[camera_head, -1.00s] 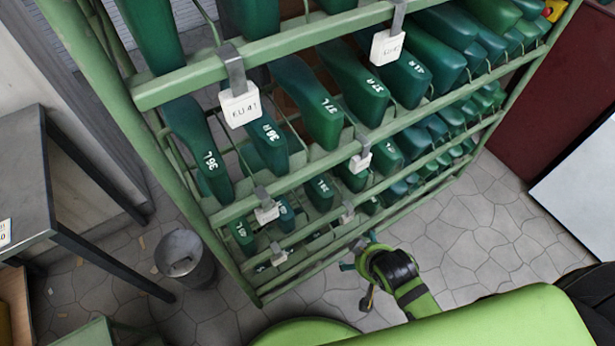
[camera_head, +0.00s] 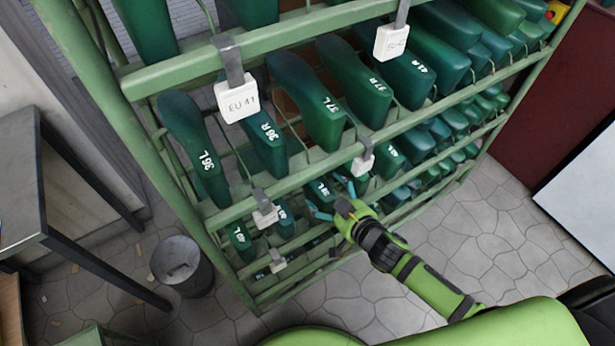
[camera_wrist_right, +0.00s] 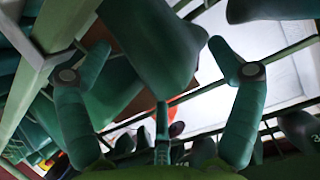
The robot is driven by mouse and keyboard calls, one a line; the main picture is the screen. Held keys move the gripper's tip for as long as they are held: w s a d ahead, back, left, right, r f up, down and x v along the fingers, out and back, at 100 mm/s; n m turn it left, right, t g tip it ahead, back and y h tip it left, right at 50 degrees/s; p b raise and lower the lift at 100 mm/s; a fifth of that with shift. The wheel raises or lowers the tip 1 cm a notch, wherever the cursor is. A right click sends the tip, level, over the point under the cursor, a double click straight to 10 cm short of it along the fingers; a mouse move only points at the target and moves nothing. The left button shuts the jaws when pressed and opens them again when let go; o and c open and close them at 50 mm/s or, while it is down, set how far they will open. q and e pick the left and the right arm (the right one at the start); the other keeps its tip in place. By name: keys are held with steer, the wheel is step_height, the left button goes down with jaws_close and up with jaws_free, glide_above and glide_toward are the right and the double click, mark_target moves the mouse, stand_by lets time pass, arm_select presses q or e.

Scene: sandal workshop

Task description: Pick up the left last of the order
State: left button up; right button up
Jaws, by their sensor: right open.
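Green lasts with white size marks hang in rows on the green rack. In the second row are a last marked 36 L (camera_head: 198,150), one marked 37 L (camera_head: 305,100) and several others. My right gripper (camera_head: 334,199) is open at the front of a lower row, beside a last marked L (camera_head: 318,190), whose number I cannot read clearly. In the right wrist view, the two fingers (camera_wrist_right: 158,47) are spread wide, and a dark green last (camera_wrist_right: 165,45) shows ahead between them. I cannot tell whether they touch it. The left gripper is not in view.
White tags hang on the rack bars, one reading EU 41 (camera_head: 238,100). A grey bin (camera_head: 182,264) and a dark table (camera_head: 25,185) stand to the left. The tiled floor at the right of the rack (camera_head: 480,215) is clear.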

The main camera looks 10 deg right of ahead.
steer(key=x, duration=0.4)
steer(key=shift+w+a+f+b, duration=0.15)
steer(key=shift+f+b, duration=0.1)
steer(key=shift+b, duration=0.05)
steer(key=c, duration=1.2)
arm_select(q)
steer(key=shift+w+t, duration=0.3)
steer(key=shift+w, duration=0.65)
arm_select(e)
steer(key=shift+r, duration=0.15)
steer(key=shift+c, duration=0.2)
steer(key=shift+r, duration=0.15)
